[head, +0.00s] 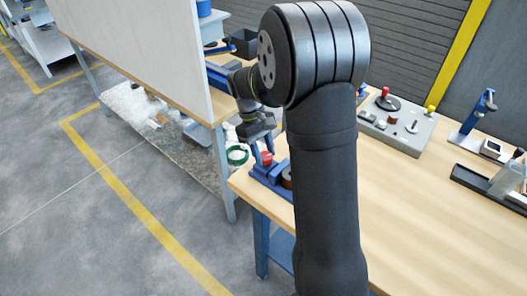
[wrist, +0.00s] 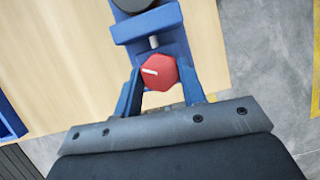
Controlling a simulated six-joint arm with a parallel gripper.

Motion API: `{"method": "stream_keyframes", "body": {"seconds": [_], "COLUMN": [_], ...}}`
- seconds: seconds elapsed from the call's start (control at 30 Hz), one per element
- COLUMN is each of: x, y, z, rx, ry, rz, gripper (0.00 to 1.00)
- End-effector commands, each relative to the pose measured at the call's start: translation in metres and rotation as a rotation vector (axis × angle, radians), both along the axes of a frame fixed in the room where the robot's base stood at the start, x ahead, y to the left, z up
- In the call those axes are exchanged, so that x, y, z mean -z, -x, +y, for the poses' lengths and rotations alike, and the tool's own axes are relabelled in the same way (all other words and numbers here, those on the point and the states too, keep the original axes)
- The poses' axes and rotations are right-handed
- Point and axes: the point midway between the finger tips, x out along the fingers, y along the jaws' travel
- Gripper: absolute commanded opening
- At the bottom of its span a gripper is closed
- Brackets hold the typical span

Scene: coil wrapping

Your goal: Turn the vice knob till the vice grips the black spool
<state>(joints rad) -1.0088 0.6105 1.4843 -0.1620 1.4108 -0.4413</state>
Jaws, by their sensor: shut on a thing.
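The blue vice (head: 262,176) sits at the left corner of the wooden table, partly hidden by my arm. It also shows in the wrist view (wrist: 175,43). Its red hexagonal knob (wrist: 160,72) with a white mark lies between the two blue fingers of my gripper (wrist: 161,84), which is shut on it. The knob also shows in the head view (head: 267,158), below my gripper (head: 261,155). The black spool (wrist: 133,4) is cut off at the top of the wrist view, just beyond the blue jaw. I cannot tell whether the jaw touches it.
The wooden table (head: 410,215) is mostly clear to the right of my arm. A grey panel (head: 400,128) with knobs stands at its back. A blue stand (head: 478,118) and a black tray (head: 485,186) are at the right. A pale upright board (head: 150,45) stands at the left.

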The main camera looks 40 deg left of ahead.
Motion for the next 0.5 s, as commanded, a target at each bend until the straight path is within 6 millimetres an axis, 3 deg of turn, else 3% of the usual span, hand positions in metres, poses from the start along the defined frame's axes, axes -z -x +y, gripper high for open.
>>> {"method": "stream_keyframes", "body": {"seconds": [0.5], "x": [-0.0002], "y": [-0.0040], "z": [-0.0017], "rx": [0.492], "ry": [0.000], "rz": [0.001], "gripper": [0.15]}}
